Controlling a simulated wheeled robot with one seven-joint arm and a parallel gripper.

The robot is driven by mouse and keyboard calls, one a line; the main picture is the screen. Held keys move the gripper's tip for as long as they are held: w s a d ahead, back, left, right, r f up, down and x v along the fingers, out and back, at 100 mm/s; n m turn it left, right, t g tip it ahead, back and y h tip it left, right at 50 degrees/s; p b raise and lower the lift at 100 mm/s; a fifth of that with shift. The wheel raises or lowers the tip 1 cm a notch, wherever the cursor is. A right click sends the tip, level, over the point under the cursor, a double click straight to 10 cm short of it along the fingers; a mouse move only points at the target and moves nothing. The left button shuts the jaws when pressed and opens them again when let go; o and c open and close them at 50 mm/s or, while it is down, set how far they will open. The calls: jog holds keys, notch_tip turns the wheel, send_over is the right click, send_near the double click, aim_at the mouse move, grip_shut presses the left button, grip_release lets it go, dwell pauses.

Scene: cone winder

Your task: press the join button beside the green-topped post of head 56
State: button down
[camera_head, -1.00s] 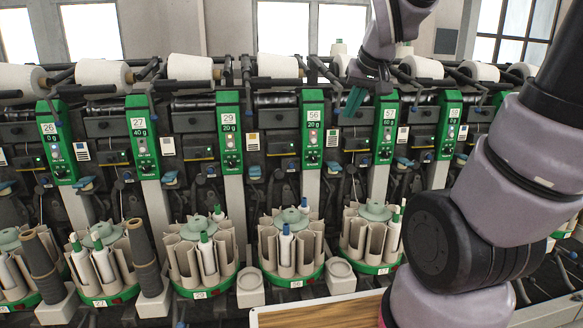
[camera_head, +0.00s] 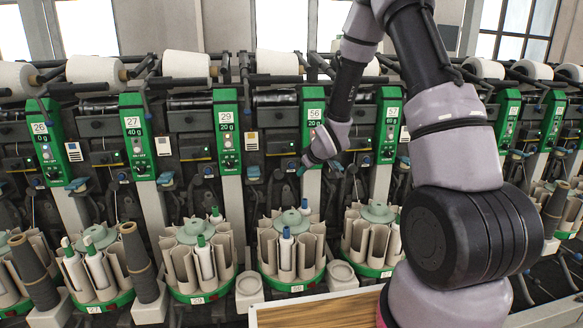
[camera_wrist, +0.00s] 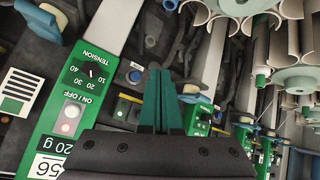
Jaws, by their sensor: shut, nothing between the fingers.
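The green-topped post of head 56 (camera_head: 313,112) stands right of centre in the head view, its lower part covered by my wrist. In the wrist view the same green panel (camera_wrist: 75,90) is at left, with its tension dial, lit switch and 56 label. Beside it is a small box with a blue button (camera_wrist: 135,76), and below that a dark box with a green light (camera_wrist: 121,113). I cannot tell for sure which is the join button. My gripper (camera_wrist: 160,72) has its green fingers together, empty, right of the blue button; contact cannot be judged. It also shows in the head view (camera_head: 301,171).
Neighbouring posts 29 (camera_head: 227,130) and 57 (camera_head: 390,130) stand on either side. Below is a bobbin magazine (camera_head: 268,250) with upright tubes. A wooden-topped tray (camera_head: 320,312) is at the front. Blue levers and dark machine parts crowd the space between posts.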

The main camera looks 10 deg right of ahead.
aim_at(293, 166)
jog(key=f, duration=0.1)
jog(key=a+f, duration=0.1)
jog(key=shift+w+f+n, duration=0.3)
jog(key=shift+w+n, duration=0.05)
jog(key=shift+n, duration=0.05)
jog(key=shift+w, duration=4.4)
jog(key=shift+w, duration=0.15)
jog(key=shift+w, duration=0.3)
jog(key=shift+w, duration=0.4)
jog(key=shift+s, duration=0.85)
